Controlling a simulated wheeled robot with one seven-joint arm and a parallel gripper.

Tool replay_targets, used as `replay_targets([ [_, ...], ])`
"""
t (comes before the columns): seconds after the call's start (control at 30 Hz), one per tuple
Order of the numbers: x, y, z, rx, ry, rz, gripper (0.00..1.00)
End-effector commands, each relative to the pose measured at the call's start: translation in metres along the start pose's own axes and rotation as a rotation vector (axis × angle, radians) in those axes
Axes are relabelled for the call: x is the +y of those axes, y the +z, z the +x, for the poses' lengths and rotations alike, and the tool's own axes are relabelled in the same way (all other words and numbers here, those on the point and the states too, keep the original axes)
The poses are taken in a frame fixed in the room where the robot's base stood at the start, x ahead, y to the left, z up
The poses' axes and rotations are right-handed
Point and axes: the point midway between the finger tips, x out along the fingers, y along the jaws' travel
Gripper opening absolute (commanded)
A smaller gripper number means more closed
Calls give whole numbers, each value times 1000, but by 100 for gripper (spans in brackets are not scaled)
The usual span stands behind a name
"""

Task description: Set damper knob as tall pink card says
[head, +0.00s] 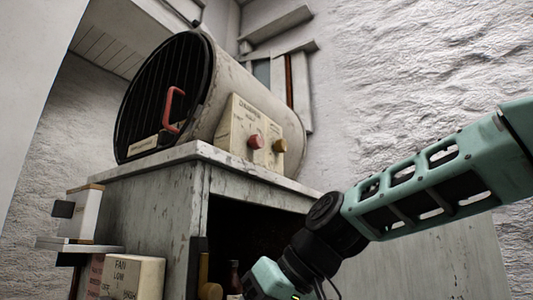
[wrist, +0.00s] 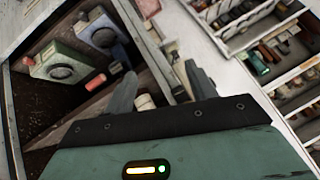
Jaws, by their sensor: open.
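A cream control panel (head: 235,128) stands against a large drum (head: 240,75) on the cabinet top, in the head view. A pinkish card (head: 91,275) with unreadable print shows at lower left, partly hidden behind a box. My gripper, low in the head view with its fingertips out of frame, is below and apart from the panel. In the wrist view its fingers (wrist: 158,82) are spread, with nothing held between them.
A cream box (head: 135,277) marked FAN, LOW, OFF, HIGH is at lower left. The drum has a red handle (head: 173,108) on its dark barred front. The cabinet (head: 150,205) is open and dark below. Shelves of small items (wrist: 265,45) are at right in the wrist view.

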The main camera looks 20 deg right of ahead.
Motion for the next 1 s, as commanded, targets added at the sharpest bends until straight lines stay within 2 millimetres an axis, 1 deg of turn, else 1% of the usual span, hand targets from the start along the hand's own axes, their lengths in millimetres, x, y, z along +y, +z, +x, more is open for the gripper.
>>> replay_targets([
  [0.03, 7, -26, -24, 78, -6, -3, 56],
  [0.07, 10, -41, -40, 125, -11, -8, 56],
  [0.1, 14, -61, -64, 195, -17, -21, 56],
  [0.17, 20, -92, -111, 316, -20, -52, 56],
  [0.2, 24, -111, -146, 402, -17, -81, 56],
  [0.23, 25, -123, -173, 464, -13, -107, 56],
  [0.27, 25, -133, -199, 524, -7, -135, 56],
  [0.3, 24, -143, -232, 595, 4, -173, 56],
  [0.4, 18, -157, -300, 734, 37, -265, 56],
  [0.5, 10, -162, -342, 816, 63, -332, 56],
  [0.6, 5, -164, -359, 851, 75, -365, 56],
  [0.67, 3, -167, -361, 858, 75, -370, 56],
  [0.77, 2, -176, -354, 856, 74, -370, 56],
  [0.87, 0, -189, -343, 854, 73, -368, 56],
  [1.0, -2, -211, -324, 853, 73, -368, 56],
])
